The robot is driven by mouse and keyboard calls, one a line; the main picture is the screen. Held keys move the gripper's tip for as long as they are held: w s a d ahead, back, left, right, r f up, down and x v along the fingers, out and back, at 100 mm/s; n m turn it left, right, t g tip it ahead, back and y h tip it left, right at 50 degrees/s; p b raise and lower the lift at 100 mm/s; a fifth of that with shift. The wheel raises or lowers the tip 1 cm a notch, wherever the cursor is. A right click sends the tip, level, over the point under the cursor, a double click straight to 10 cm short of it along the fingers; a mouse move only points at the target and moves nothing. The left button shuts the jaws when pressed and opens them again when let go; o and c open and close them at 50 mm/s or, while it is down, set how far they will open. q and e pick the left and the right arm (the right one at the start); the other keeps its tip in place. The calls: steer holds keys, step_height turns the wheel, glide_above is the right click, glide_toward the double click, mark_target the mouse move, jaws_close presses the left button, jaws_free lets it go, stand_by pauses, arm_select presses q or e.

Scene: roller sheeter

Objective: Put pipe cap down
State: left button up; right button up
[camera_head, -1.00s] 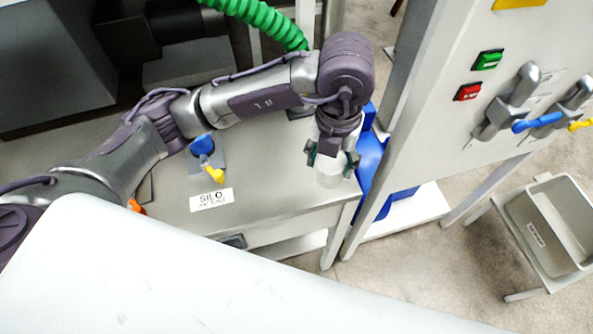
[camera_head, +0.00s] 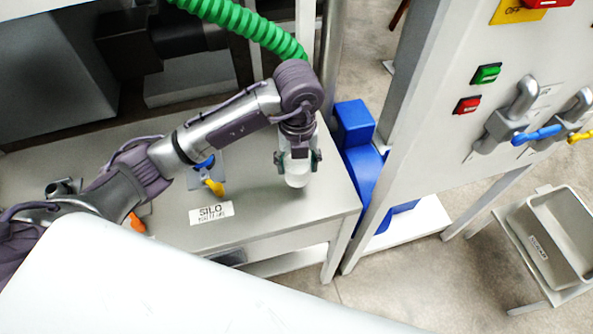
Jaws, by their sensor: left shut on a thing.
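My left gripper (camera_head: 297,161) points down over the right part of the grey metal table (camera_head: 270,212). It is shut on a white, rounded pipe cap (camera_head: 297,181), whose lower part shows below the fingers. The cap is close above the table top or touching it; I cannot tell which. My right gripper is not in view.
On the table, left of the gripper, are a blue knob (camera_head: 203,162), a yellow handle (camera_head: 214,187) and a SILO label (camera_head: 211,213). A panel with buttons and valve handles (camera_head: 470,105) stands at right. A grey bin (camera_head: 565,230) is at far right. The table front is clear.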

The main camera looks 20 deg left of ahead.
mark_target(296, 173)
arm_select(q)
step_height(296, 173, down, 4)
steer(key=shift+a+f+p, duration=0.1)
steer(key=shift+a+p, duration=0.05)
steer(key=shift+p, duration=0.25)
steer(key=shift+f, duration=0.2)
steer(key=o, duration=1.2)
steer(key=shift+r, duration=0.1)
steer(key=shift+c, duration=0.2)
